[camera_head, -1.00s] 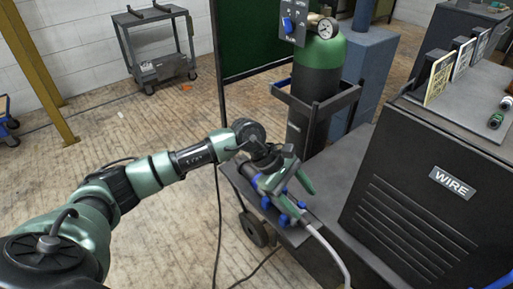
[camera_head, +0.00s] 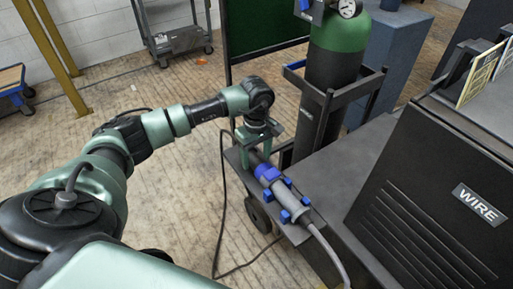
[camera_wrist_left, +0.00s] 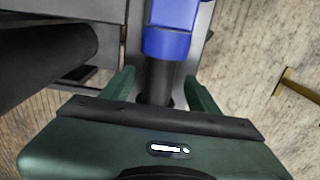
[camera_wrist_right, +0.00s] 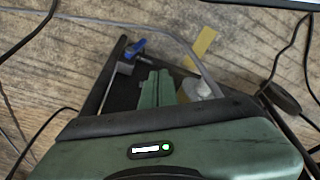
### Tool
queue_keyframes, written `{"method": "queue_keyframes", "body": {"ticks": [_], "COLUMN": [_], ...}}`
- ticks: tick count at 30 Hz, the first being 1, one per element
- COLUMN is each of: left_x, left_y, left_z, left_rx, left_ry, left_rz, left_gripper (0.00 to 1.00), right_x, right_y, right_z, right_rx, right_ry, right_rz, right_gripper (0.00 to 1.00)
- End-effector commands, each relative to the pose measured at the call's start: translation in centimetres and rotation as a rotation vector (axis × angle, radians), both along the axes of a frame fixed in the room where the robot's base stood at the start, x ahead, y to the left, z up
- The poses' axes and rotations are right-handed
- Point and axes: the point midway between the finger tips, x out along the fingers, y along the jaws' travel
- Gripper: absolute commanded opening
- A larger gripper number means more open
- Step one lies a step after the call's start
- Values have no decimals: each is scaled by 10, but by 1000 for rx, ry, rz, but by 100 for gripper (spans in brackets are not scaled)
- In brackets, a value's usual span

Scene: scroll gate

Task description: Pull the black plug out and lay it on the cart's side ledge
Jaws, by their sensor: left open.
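The black plug (camera_head: 257,157) shows as a short dark cylinder at the far end of a grey connector (camera_head: 286,196) with blue parts, lying in blue holders along the cart's side ledge (camera_head: 236,158). My left gripper (camera_head: 258,143) is over the plug from above. In the left wrist view the plug (camera_wrist_left: 160,80) stands between the two spread green fingers (camera_wrist_left: 160,92), with a blue collar (camera_wrist_left: 168,42) beyond; gaps show on both sides. My right gripper (camera_wrist_right: 156,88) shows only in its own wrist view, its fingers together with nothing visible between them.
A green gas cylinder (camera_head: 338,60) in a dark rack stands behind the plug. The box labelled WIRE (camera_head: 430,190) fills the right. A grey cable (camera_head: 330,255) leaves the connector's near end, and a black cable (camera_head: 222,215) hangs left of the cart. Open floor lies left.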

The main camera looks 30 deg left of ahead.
Motion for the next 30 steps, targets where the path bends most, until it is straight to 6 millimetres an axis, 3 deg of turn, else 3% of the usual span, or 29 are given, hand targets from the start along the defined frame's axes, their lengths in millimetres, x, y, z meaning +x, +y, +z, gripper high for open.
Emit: {"method": "queue_keyframes", "body": {"ticks": [4, 14, 21, 22, 23, 26, 27, 30], "left_x": [0, 0, 0, 0, 0, 0, 0, 0], "left_y": [0, 0, 0, 0, 0, 0, 0, 0], "left_z": [-14, -17, -17, -17, -17, -17, -17, -17], "left_rx": [-1, -1, -2, -2, -2, -2, -2, -2], "left_ry": [0, -2, -1, -1, -1, -1, -1, -1], "left_rz": [1, 1, 1, 1, 1, 1, 1, 1], "left_gripper": [61, 61, 0, 0, 32, 4, 0, 0], "right_x": [1, 1, 1, 1, 1, 1, 1, 1], "right_y": [0, 0, 0, 0, 0, 0, 0, 0], "right_z": [6, 8, 8, 8, 8, 8, 8, 8], "right_rx": [0, 0, 0, 0, 0, 1, 1, 1], "right_ry": [-4, -3, -3, -3, -3, -3, -3, -4], "right_rz": [-1, -1, -1, -1, -1, -1, -1, -1], "right_gripper": [0, 0, 0, 0, 0, 0, 0, 0]}}
